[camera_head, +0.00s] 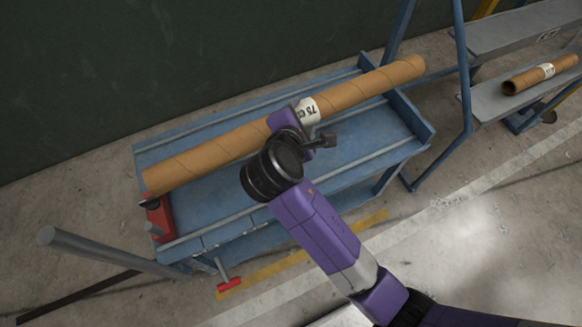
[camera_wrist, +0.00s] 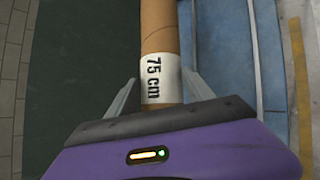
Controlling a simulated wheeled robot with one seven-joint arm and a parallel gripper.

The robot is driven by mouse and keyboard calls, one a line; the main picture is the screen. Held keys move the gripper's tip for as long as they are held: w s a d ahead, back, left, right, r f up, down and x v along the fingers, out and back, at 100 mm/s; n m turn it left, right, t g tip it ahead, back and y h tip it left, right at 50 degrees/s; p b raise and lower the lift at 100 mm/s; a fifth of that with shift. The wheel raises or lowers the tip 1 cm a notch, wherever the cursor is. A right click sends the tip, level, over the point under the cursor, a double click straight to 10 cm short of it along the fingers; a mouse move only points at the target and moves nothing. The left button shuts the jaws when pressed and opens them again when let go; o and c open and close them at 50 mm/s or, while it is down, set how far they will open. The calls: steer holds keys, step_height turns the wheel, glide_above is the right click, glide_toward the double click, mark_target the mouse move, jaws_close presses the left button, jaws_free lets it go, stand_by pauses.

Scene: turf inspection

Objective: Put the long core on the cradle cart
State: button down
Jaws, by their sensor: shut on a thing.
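The long core (camera_head: 215,152) is a brown cardboard tube with a white label. In the wrist view the long core (camera_wrist: 160,32) carries the label "75 cm" between my fingers. It lies lengthwise over the blue cradle cart (camera_head: 345,172), along the cart's far side, and its right end reaches past the cart's end plate. I cannot tell whether it touches the cart's bed. My gripper (camera_wrist: 155,95) is shut on the core around the label, near its middle. In the head view my wrist hides the fingers and part of the core.
A shorter cardboard core (camera_head: 540,74) lies on a grey shelf (camera_head: 490,105) at the right. A blue upright frame (camera_head: 465,90) stands beside the cart's right end. A dark green wall (camera_head: 150,70) runs behind. Grey floor (camera_head: 480,240) is clear at the lower right.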

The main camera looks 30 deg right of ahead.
steer(key=shift+d+r, duration=0.1)
step_height(320, 180, down, 20)
steer(key=b, duration=0.3)
steer(key=shift+d+r, duration=0.1)
steer(key=shift+r, duration=0.15)
steer(key=c, duration=0.6)
jaws_free()
steer(key=shift+s+f, duration=0.1)
steer(key=shift+c, duration=0.2)
steer(key=p+v, duration=0.1)
steer(key=v, duration=1.1)
